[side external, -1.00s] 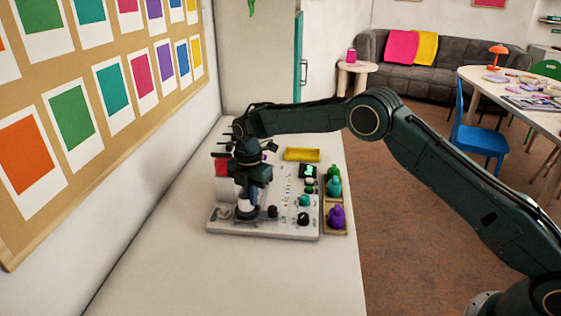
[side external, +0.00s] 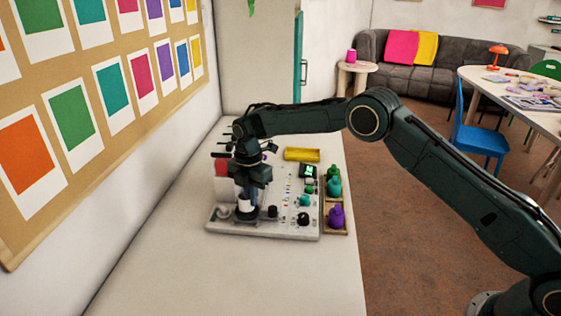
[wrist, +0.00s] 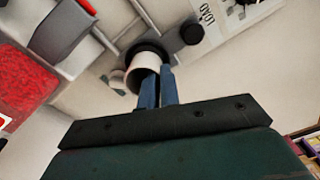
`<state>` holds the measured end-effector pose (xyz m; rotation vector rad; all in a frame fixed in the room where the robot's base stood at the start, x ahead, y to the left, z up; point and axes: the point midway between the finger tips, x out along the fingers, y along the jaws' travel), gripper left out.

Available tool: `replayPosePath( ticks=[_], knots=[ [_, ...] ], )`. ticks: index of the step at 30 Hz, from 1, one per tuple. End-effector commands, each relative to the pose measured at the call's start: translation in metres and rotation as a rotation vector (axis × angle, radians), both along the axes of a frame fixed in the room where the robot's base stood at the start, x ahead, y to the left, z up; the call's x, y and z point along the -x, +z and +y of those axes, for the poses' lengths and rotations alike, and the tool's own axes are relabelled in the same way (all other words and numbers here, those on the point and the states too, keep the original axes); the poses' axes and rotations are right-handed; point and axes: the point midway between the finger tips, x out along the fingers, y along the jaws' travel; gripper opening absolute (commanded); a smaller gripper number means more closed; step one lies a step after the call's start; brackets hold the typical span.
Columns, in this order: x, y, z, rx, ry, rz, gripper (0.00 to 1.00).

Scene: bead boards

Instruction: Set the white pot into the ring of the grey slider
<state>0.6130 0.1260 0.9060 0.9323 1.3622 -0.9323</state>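The white pot (side external: 244,204) is at the front left of the grey board, with its open mouth up. In the wrist view the pot (wrist: 139,64) is in front of a dark ring (wrist: 148,45), which shows around its far side. How deep it sits in the ring is hidden. My gripper (side external: 251,203) points down at the pot. Its two blue fingers (wrist: 159,84) are close together at the pot's near wall, one overlapping the mouth and one beside it, seemingly pinching the wall. The grey slider itself is mostly hidden.
Black knobs (side external: 272,211) stand just right of the pot. Purple (side external: 336,216) and teal pieces (side external: 334,187) stand in a wooden tray at right. A red-filled container (wrist: 27,80) is nearby. The table in front is clear.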

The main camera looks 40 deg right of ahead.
Motion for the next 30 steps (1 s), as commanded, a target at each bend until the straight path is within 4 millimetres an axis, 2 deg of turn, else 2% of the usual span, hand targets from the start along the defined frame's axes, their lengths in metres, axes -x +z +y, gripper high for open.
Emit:
replayPosePath(
  ticks=[30],
  knots=[
    [0.000, -0.010, 0.000, 0.000, 0.000, 0.000, 0.00]
  ],
)
